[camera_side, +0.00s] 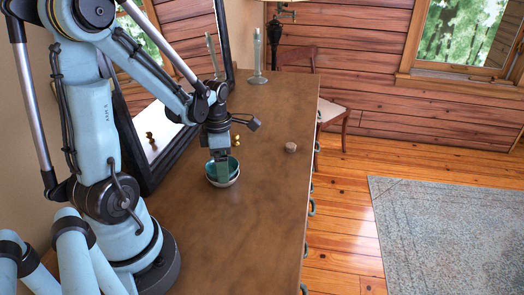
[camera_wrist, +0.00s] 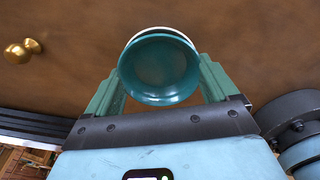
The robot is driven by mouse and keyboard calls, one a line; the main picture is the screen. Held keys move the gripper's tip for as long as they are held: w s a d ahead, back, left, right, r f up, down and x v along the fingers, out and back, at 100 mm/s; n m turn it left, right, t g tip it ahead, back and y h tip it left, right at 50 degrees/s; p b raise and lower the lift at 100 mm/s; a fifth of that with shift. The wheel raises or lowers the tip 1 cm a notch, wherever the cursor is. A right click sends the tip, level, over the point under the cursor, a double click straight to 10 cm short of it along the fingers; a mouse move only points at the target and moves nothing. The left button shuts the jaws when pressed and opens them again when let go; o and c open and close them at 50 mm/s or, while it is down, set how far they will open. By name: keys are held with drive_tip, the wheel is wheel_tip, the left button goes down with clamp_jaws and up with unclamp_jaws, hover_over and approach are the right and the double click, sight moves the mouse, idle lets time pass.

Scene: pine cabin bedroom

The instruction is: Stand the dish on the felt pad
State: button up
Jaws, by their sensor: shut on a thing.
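The dish (camera_wrist: 160,68) is a round teal bowl, seen from above between the two green fingers in the wrist view. In the side view the dish (camera_side: 212,167) is below the wrist, low over the dresser top. My gripper (camera_wrist: 158,82) is shut on the dish; in the side view the gripper (camera_side: 222,168) points down and a finger covers part of it. A pale rim shows just behind the dish in the wrist view and below it in the side view. I cannot tell whether the dish touches what is under it. I cannot clearly make out the felt pad.
The wooden dresser top (camera_side: 255,210) is mostly clear to the right and front. A small brown round piece (camera_side: 291,147) stands near its right edge. Brass knobs (camera_side: 237,140) lie behind the dish. A dark-framed mirror (camera_side: 150,130) is at left, a glass candlestick (camera_side: 257,58) at the back.

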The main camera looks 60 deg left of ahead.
drive_tip(key=shift+f, duration=0.15)
drive_tip(key=o, duration=0.8)
drive_tip(key=shift+o, duration=0.2)
wheel_tip(320, 180, up, 12)
drive_tip(key=w+d+m+t, duration=0.1)
drive_tip(key=d+m+t, duration=0.2)
drive_tip(key=d+m, duration=0.4)
drive_tip(key=w+d+m+t, duration=0.2)
drive_tip(key=d+m, duration=0.6)
drive_tip(key=m, duration=1.6)
drive_tip(key=shift+d+f+t, duration=0.25)
drive_tip(key=shift+f+t, duration=0.1)
drive_tip(key=shift+t, duration=0.75)
